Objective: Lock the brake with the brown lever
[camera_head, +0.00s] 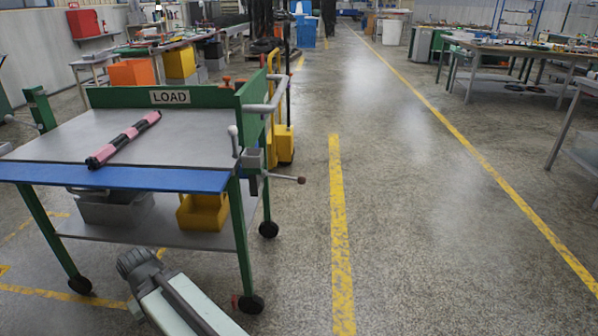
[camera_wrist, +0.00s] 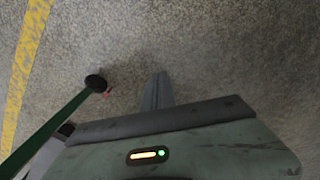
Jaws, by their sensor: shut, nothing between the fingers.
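A lever with a brown knob (camera_head: 301,180) sticks out to the right from a grey block on the right side of the green cart (camera_head: 160,97). A white-knobbed lever (camera_head: 233,132) stands upright near it on the cart's corner. My gripper (camera_wrist: 157,78) is shut and empty in the wrist view, pointing at bare floor. A green cart leg (camera_wrist: 45,135) with a dark caster (camera_wrist: 95,83) is to its left, apart from it. The brown lever is not seen in the wrist view. My arm is in front of the cart, low in the head view.
A pink and black bar (camera_head: 124,139) lies on the cart top. A grey bin (camera_head: 115,210) and yellow bin (camera_head: 203,212) sit on its lower shelf. A grey push handle (camera_head: 268,100) is at its right end. Open floor lies to the right, with workbenches (camera_head: 520,52) beyond.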

